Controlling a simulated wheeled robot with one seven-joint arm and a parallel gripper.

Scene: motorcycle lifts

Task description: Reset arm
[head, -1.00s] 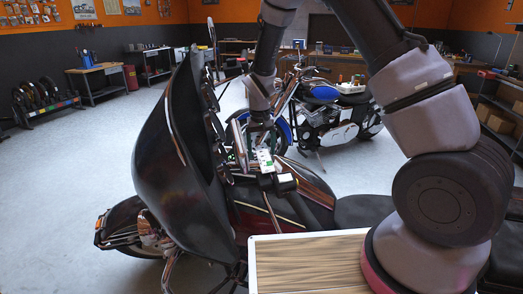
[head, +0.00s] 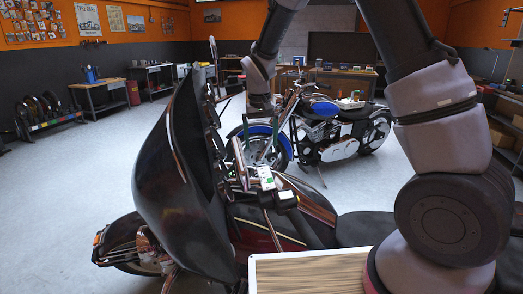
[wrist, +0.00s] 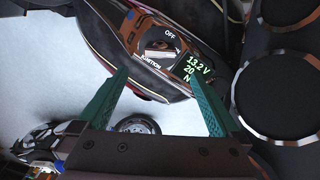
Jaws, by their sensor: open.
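Beyond the fingertips is an ignition switch (wrist: 158,44) marked OFF and IGNITION. Beside it a small display (wrist: 197,68) reads 13.2 V, 20 and N. Large round gauges (wrist: 285,95) fill the right side.
A blue motorcycle (head: 335,128) stands behind my gripper. A wood-topped surface (head: 312,275) with a pale edge is at the front. Workbenches (head: 100,92) and a tyre rack (head: 45,115) line the left walls. The pale floor at left is open.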

